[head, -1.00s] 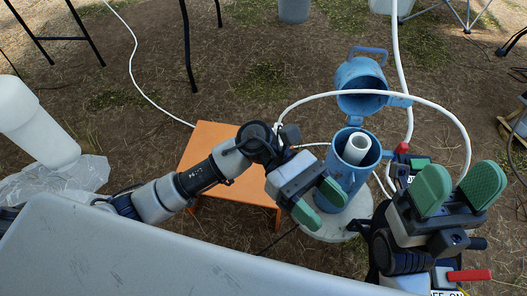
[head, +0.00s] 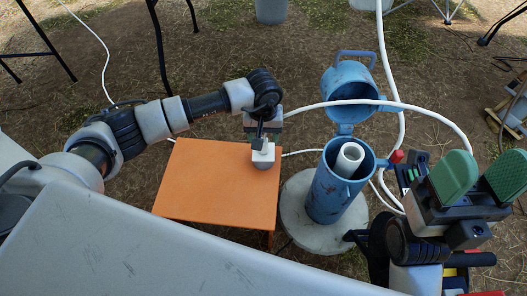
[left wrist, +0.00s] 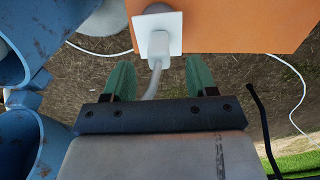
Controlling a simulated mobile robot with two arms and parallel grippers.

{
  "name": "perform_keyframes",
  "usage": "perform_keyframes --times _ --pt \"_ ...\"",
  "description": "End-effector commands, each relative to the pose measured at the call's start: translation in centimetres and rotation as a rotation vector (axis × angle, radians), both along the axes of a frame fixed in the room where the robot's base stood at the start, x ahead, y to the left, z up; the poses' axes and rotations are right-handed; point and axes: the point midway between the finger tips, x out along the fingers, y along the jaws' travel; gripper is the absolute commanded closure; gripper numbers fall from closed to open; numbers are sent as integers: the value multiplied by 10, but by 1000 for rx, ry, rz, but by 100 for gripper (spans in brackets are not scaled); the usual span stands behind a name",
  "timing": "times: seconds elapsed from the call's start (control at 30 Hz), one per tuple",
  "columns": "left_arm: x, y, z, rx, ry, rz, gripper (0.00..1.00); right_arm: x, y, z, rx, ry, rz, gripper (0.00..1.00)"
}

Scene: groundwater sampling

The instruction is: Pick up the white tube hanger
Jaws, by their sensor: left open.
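The white tube hanger (head: 262,154) is a small white block at the far right part of the orange table. In the left wrist view, it is a square white plate (left wrist: 175,20) with a white block, and a pale tube runs down from it. My left gripper (left wrist: 160,78) is open, its green fingers on either side of that tube and short of the plate. No contact shows. In the head view, its fingers are hidden. My right gripper (head: 482,178) is open and empty at the right.
The orange table (head: 205,185) is otherwise bare. A blue cylinder (head: 328,200) with a white pipe inside stands on a round concrete base (head: 295,215) to its right, its lid open. A white hose (head: 440,120) loops behind it.

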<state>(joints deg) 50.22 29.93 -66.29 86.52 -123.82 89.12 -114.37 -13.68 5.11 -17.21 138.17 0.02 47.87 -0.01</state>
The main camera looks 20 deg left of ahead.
Motion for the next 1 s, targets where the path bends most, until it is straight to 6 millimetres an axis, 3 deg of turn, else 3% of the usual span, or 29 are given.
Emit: perform_keyframes --times 0.3,0.67,1.0 --pt "4 -1 -45 -3 2 1 43 7 2 8 -7 -81 -4 43" --pt "4 0 -50 -2 0 0 44 8 2 13 -9 -91 -6 43" --pt "4 0 -50 -2 0 1 96 8 3 12 -9 -91 -5 43"
